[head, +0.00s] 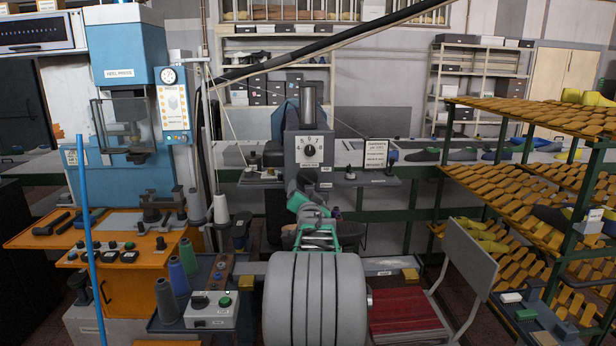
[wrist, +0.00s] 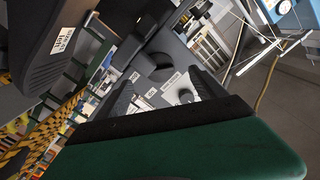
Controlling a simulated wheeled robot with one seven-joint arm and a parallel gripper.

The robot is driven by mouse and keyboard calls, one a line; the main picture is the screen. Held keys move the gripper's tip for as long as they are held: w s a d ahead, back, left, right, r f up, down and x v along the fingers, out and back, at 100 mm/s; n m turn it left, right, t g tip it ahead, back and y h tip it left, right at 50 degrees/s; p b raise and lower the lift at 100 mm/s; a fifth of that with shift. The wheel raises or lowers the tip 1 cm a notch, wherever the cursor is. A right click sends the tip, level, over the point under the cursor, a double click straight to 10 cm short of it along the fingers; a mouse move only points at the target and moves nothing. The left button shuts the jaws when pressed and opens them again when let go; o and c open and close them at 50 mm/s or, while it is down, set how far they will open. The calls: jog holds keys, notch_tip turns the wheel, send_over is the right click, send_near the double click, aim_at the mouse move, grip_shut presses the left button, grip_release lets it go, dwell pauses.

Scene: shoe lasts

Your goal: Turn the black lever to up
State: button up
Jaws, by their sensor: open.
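A black lever (head: 310,152) sits on a round numbered dial on the front of a grey machine box (head: 294,166) in the head view. It is small, and I cannot tell its exact angle. In the wrist view the grey panel with its white labels shows tilted, and a dark rounded part stands out from it. My gripper (wrist: 168,92) shows there as two dark fingers spread apart, with nothing held between them. They point toward the panel, and I see no contact with the lever. In the head view my gripper's fingers are not clear.
A blue press (head: 122,45) and an orange bench (head: 130,240) with controls and thread cones stand left. An orange slatted rack (head: 540,115) stands right, with a grey-backed chair (head: 467,262) nearby. A large green and black part (wrist: 190,150) fills the bottom of the wrist view.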

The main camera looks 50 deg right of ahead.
aim_at(308, 181)
jog(key=p+x, duration=0.1)
jog(key=x, duration=0.1)
jog(key=p+x, duration=0.1)
jog(key=x, duration=0.1)
jog(key=p+x, duration=0.1)
jog(key=x, duration=0.2)
jog(key=shift+s+d+r, duration=0.3)
jog(key=shift+d+r, duration=0.05)
jog(key=shift+d, duration=0.1)
jog(key=shift+w+d+f, duration=0.1)
jog(key=shift+w+d, duration=0.15)
jog(key=shift+d, duration=0.05)
jog(key=shift+c, duration=0.4)
jog(key=c, duration=1.3)
